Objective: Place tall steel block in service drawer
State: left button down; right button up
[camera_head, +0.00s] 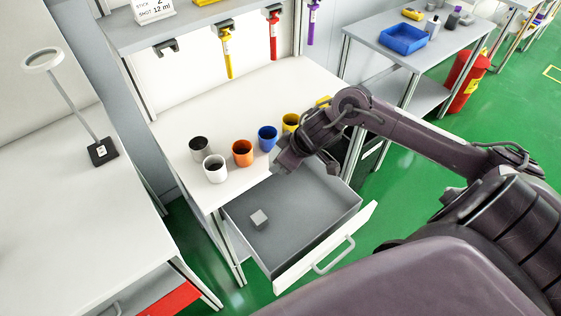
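The drawer (295,262) under the white workbench is pulled open. A small light grey block (259,218), which looks like steel, rests on the drawer floor in its left part, apart from the walls. From this angle I cannot judge how tall it is. My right gripper (283,163) is over the back edge of the drawer, beside the bench front, above and to the right of the block and apart from it. Its fingers are dark and partly hidden by the wrist, so their opening is unclear. My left gripper is out of view.
On the bench stand a grey cup (199,147), a white cup (215,169), an orange cup (243,152), a blue cup (268,137) and a yellow cup (290,122), near my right gripper. A lamp (100,150) stands on the left table. Most of the drawer floor is clear.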

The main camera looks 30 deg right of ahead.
aim_at(276, 200)
notch_tip(276, 200, down, 19)
jog(key=shift+r+b, duration=0.15)
jog(key=shift+b, duration=0.45)
jog(key=o, duration=1.2)
jog(key=shift+c, duration=0.2)
jog(key=shift+r, duration=0.1)
jog(key=v, duration=1.2)
jog(key=shift+p, duration=0.45)
